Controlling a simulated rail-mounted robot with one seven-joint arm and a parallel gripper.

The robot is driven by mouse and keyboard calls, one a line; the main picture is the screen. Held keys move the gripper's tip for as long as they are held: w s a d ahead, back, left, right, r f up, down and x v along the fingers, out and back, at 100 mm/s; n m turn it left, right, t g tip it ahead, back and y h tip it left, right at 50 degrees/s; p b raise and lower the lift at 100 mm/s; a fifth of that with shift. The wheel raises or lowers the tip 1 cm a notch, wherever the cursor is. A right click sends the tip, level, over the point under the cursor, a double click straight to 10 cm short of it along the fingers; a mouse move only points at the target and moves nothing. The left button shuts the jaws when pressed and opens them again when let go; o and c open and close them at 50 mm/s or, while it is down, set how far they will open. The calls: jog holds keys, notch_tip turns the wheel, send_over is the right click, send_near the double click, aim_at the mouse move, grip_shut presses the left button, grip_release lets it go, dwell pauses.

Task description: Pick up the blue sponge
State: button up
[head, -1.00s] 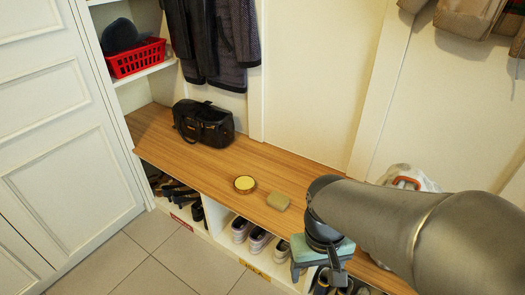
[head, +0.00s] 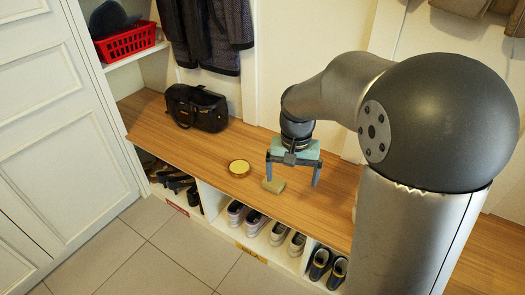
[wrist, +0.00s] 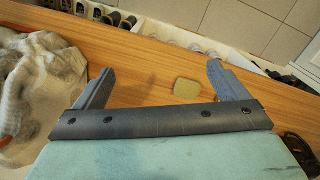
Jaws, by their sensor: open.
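No plainly blue sponge shows in any view. A small tan-olive, sponge-like block (head: 274,185) lies flat on the wooden bench top (head: 340,200). In the wrist view the block (wrist: 187,89) lies beyond the gripper bar, between the lines of the two fingers and nearer the right one. My gripper (head: 292,180) is open and empty, with its fingers pointing down over the bench beside the block; it also shows in the wrist view (wrist: 160,67). The teal part above the fingers is my gripper's own housing.
A round yellow-topped tin (head: 239,168) sits left of the block. A black handbag (head: 195,107) stands farther back. Shoes (head: 255,222) fill the cubbies below the bench edge. A pale cloth-like bundle (wrist: 40,85) lies on the bench in the wrist view. A red basket (head: 126,42) is on a shelf.

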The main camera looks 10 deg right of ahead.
jog(key=w+f+m, duration=0.2)
jog(key=w+f, duration=0.1)
jog(key=w, duration=0.8)
jog(key=m+b, duration=0.3)
jog(key=b, duration=0.1)
send_over(273, 181)
jog(key=d, duration=0.1)
notch_tip(273, 181, down, 15)
jog(key=shift+s+f, duration=0.1)
jog(key=shift+s, duration=0.05)
jog(key=shift+a+f+b, duration=0.25)
jog(key=shift+f+b, duration=0.45)
jog(key=shift+f, duration=0.9)
jog(key=shift+a+f+b, duration=0.2)
jog(key=shift+f+b, duration=0.45)
jog(key=shift+f, duration=0.95)
jog(key=c, duration=1.1)
jog(key=shift+r, duration=0.1)
